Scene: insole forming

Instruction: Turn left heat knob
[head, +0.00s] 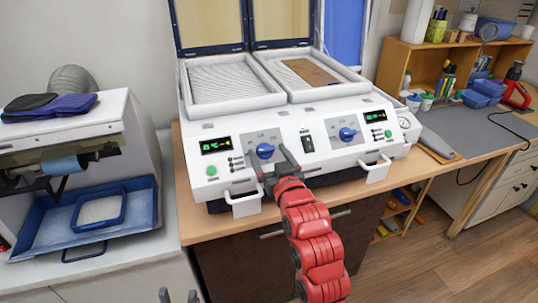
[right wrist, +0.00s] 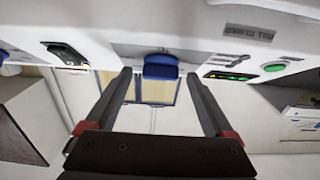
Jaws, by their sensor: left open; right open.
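The left heat knob (head: 265,150) is blue and sits on the machine's front panel, right of the left green display (head: 216,145). My right gripper (head: 273,165), on the red arm, is open just in front of and below this knob. In the right wrist view, which is upside down, the knob (right wrist: 161,67) shows between the two dark fingertips. I cannot tell whether the fingers touch it. My left gripper (head: 178,297) is open at the bottom edge of the head view, far from the panel, with only its fingertips showing.
The right blue knob (head: 347,134), a rocker switch (head: 307,144) and a left handle (head: 243,203) are on the machine's front. Two white trays (head: 228,83) lie on top. A blue tray (head: 88,217) stands at left. A grey mat (head: 470,135) lies at right.

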